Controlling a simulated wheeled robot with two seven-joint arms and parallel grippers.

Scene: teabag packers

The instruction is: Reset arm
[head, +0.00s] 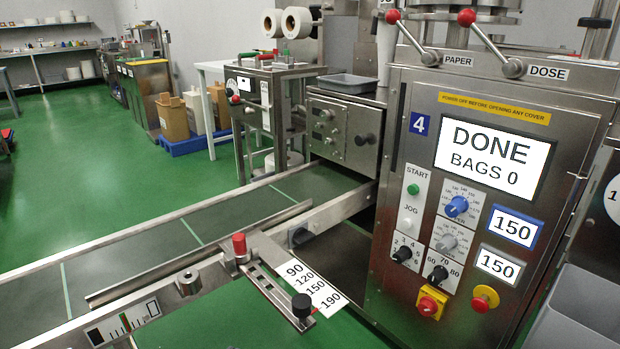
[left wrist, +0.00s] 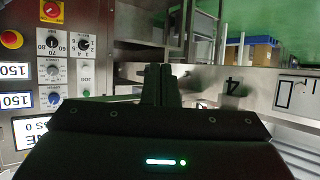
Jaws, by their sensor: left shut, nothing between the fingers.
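My left gripper (left wrist: 158,72) shows only in the left wrist view, at the middle, with its dark fingers together and nothing between them. It is apart from the machine's control panel (left wrist: 58,70), which appears upside down at the left of that view. In the head view neither gripper shows. There the packing machine (head: 400,180) stands at the right, with a screen (head: 492,155) reading "DONE BAGS 0". My right gripper is in neither view.
A green conveyor (head: 225,215) with metal rails runs across in front of the machine. A slide scale (head: 314,289) with a red knob (head: 239,244) juts out near the front. A grey bin (head: 575,315) stands at the lower right. Green floor (head: 120,185) is open at the left.

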